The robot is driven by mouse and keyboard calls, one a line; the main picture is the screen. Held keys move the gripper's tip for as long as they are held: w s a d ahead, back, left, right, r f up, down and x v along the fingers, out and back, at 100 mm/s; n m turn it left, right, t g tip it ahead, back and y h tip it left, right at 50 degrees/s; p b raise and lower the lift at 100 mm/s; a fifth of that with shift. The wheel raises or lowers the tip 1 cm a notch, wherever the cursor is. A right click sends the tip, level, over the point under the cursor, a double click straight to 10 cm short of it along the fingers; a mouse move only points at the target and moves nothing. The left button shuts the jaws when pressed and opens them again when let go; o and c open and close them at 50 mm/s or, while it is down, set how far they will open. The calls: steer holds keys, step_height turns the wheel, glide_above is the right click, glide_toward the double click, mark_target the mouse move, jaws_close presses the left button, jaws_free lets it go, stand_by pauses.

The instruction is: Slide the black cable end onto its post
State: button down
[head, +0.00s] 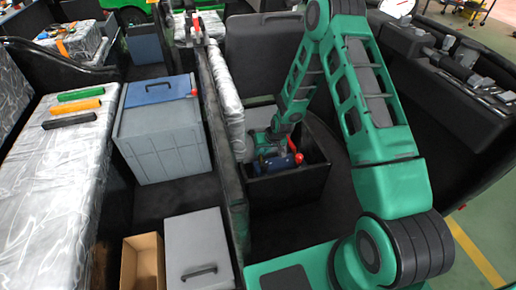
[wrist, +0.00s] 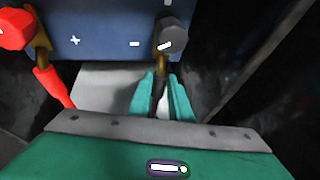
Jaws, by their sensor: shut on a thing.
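A blue battery (wrist: 105,30) with plus and minus marks fills the top of the wrist view. It also shows inside a black box in the head view (head: 276,163). A black post cap (wrist: 174,36) stands at its minus side. The black cable end, with a brass lug (wrist: 162,64), meets the lower edge of this cap. I cannot tell whether the lug is around the post or only beside it. My gripper (wrist: 163,84) is shut on the black cable just below the lug. In the head view, my gripper reaches down into the box, its fingertips hidden.
A red cap (wrist: 15,30) with a brass lug and red cable (wrist: 55,88) sits at the plus side. The black box (head: 290,187) has walls close around the battery. Grey crates (head: 165,140) and a silver-covered bench (head: 45,190) stand to the left.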

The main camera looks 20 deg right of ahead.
steer(key=shift+s, duration=0.9)
steer(key=c, duration=1.6)
jaws_free()
steer(key=shift+r, duration=0.2)
steer(key=v, duration=1)
steer(key=shift+d+r, duration=0.1)
steer(key=shift+r, duration=0.05)
